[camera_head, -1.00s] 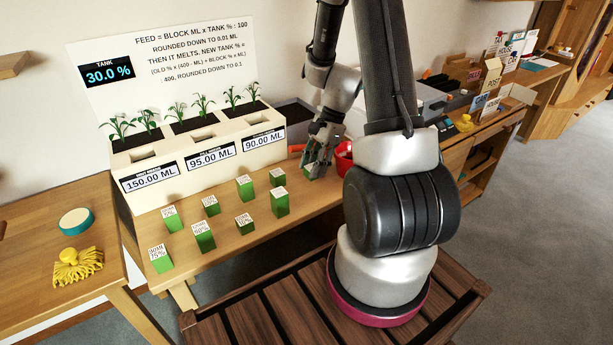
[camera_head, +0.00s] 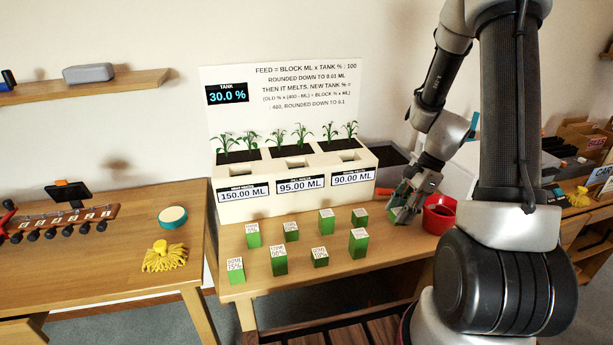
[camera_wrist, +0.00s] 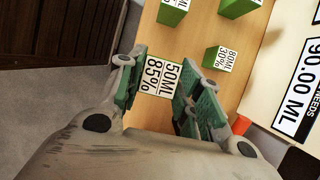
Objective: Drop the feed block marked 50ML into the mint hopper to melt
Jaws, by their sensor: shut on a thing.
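My gripper (camera_head: 404,208) is at the right end of the planter, beside a red pot. In the wrist view its green-padded fingers (camera_wrist: 158,84) are shut on a feed block (camera_wrist: 158,80) whose white top reads 50ML 85%. In the head view the fingers mostly hide this block. The cream planter (camera_head: 250,210) has three sections with plants and an opening in front of each. Its labels read 150.00 ML, 95.00 ML and 90.00 ML from left to right. The plant names above these are too small to read, so I cannot tell which hopper is mint.
Several green blocks (camera_head: 279,267) with white tops stand before the planter. The red pot (camera_head: 438,213) stands at the table's right. The board behind shows TANK 30.0 % (camera_head: 228,94). A yellow mop head (camera_head: 165,257) and a teal-rimmed round (camera_head: 172,217) lie on the left table.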

